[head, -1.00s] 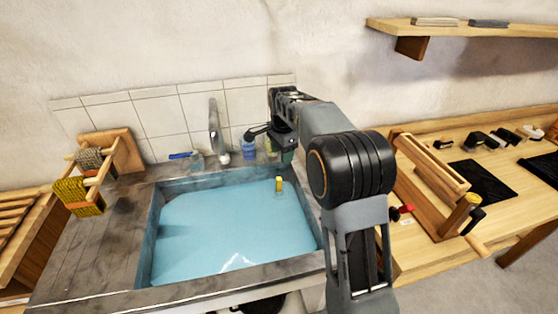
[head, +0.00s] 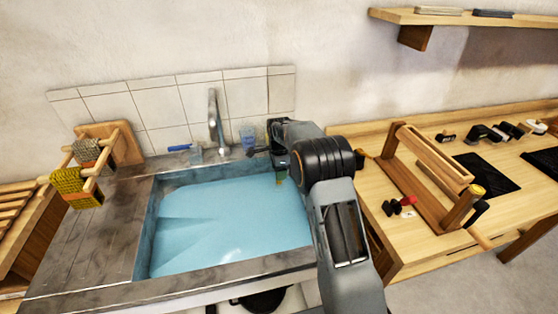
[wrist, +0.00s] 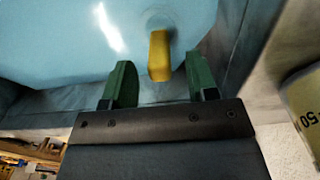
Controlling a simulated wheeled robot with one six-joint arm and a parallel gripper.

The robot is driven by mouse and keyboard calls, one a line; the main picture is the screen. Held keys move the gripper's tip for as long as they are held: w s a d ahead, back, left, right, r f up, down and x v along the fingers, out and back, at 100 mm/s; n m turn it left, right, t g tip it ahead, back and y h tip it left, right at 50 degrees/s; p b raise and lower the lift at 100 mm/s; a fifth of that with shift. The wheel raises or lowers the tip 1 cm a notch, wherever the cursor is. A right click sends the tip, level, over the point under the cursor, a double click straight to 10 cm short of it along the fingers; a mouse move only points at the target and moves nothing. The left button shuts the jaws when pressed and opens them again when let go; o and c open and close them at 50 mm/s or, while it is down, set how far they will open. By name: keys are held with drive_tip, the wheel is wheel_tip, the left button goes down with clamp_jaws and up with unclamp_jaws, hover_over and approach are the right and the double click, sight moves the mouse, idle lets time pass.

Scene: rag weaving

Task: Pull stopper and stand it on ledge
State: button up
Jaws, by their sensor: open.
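The yellow stopper (wrist: 159,55) stands up from the blue water in the wrist view, in the upper middle. My gripper (wrist: 160,72) is open, with one green finger on each side of the stopper's line. The fingertips reach about its lower part, with gaps on both sides. In the head view my gripper (head: 281,177) is low over the basin's right back corner, and my arm hides most of the stopper there. The sink (head: 225,222) is full of blue water. The stone ledge (head: 172,168) runs behind the basin.
A wooden rack with yarn (head: 70,187) is at the left. A wooden bench with a loom frame (head: 430,185) is at the right.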

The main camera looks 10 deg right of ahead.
sight(279, 185)
drive_tip(key=shift+f, duration=1.75)
drive_tip(key=shift+c, duration=0.3)
clamp_jaws()
